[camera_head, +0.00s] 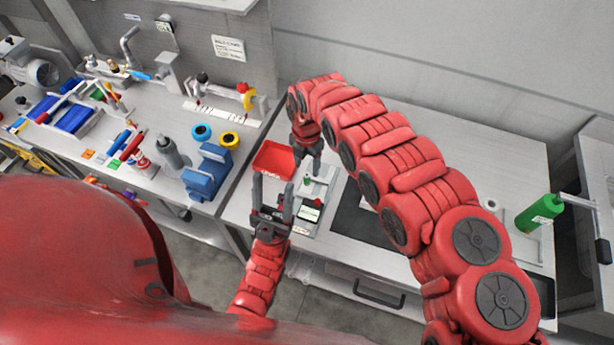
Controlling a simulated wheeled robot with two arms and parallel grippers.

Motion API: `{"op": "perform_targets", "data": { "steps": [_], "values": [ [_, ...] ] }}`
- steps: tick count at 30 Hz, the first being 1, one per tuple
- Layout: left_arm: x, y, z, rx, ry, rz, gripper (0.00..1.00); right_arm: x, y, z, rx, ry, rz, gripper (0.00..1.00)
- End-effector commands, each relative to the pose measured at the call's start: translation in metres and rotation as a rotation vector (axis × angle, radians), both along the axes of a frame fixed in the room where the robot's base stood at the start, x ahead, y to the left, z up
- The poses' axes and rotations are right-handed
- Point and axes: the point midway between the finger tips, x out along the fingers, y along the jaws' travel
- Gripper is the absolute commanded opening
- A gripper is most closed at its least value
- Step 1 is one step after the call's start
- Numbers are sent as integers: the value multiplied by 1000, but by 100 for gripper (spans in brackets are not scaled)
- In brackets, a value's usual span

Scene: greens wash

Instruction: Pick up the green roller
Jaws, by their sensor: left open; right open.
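A large green cylinder (540,212) with a pale label lies tilted at the right end of the counter, beside a grey bar; it looks most like the green roller. A much smaller green piece (307,181) shows on a light grey device with a display (311,212); I cannot tell its shape. My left gripper (272,192) is open in front of the red tray, its fingers pointing away from me. My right gripper (309,164) points down just above the small green piece, partly hidden by its wrist. Both are far left of the large green cylinder.
The red tray (273,159) stands close to both grippers. A dark panel (362,215) and a white roll (484,206) lie on the counter, partly behind my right arm. The left bench (110,172) is crowded with tools, blue trays and a blue vise (207,172).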

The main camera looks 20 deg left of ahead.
Motion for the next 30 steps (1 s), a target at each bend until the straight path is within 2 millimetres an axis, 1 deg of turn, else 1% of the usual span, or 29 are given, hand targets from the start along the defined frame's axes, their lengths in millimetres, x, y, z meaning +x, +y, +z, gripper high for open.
{"op": "perform_targets", "data": {
  "steps": [5, 8, 10, 12, 15, 17, 19, 22, 30],
  "values": [
    [0, 0, 4, 0, 0, 0, 57, 0, 0, -5, 1, 0, 0, 59],
    [0, 0, 10, 0, 0, 0, 57, 0, 2, -10, 3, -1, 1, 59],
    [0, 0, 16, 0, 0, 0, 57, 0, 1, -17, 2, -1, -1, 59],
    [0, 0, 17, 0, 0, 0, 57, 1, 3, -25, 5, -1, 1, 59],
    [0, 0, 20, 0, 0, 0, 57, 1, 1, -34, -1, -2, -1, 59],
    [0, 0, 11, 0, 0, 0, 57, 1, 2, -46, 1, -1, -1, 59],
    [0, 0, 8, 0, 0, 0, 57, 2, 1, -52, 1, -1, -2, 59],
    [0, 0, 7, 0, 0, 0, 57, 2, 1, -56, 0, -2, -2, 59],
    [0, 0, 8, 0, 0, 0, 57, 3, 0, -55, 1, -2, -3, 59]
  ]
}}
